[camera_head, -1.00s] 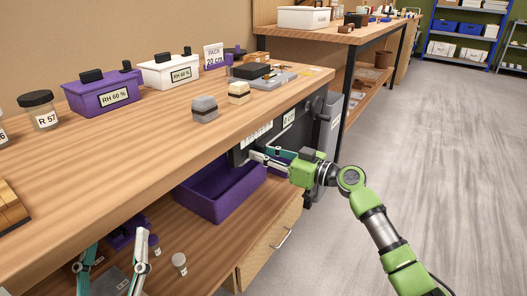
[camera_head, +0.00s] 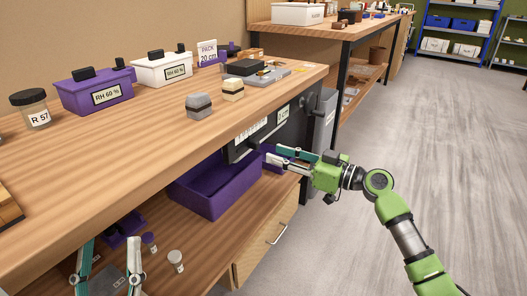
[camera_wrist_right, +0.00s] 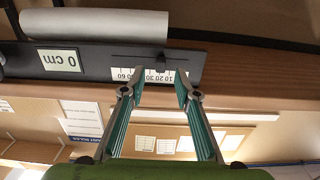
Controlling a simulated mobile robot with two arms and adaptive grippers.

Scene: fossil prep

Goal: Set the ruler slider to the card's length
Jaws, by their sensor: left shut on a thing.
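The black ruler panel (camera_head: 262,133) hangs under the front edge of the workbench, with a white scale and a small "cm" plate (camera_head: 283,113). In the right wrist view the panel is upside down; its plate (camera_wrist_right: 59,61) seems to read 0 cm. The dark slider knob (camera_wrist_right: 161,63) stands in the slot above the scale. My right gripper (camera_head: 272,157) is open; its fingertips (camera_wrist_right: 160,77) are on either side of the knob's line, a little short of it. The card (camera_head: 208,53) reads "PACK 20 cm". My left gripper (camera_head: 108,246) is low at left, its held thing unclear.
A purple bin (camera_head: 215,190) stands on the lower shelf below the panel. Small jars (camera_head: 176,261) stand near my left gripper. On the bench top are a purple box (camera_head: 97,97), a white box (camera_head: 163,71) and two small blocks (camera_head: 199,106). The floor at right is clear.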

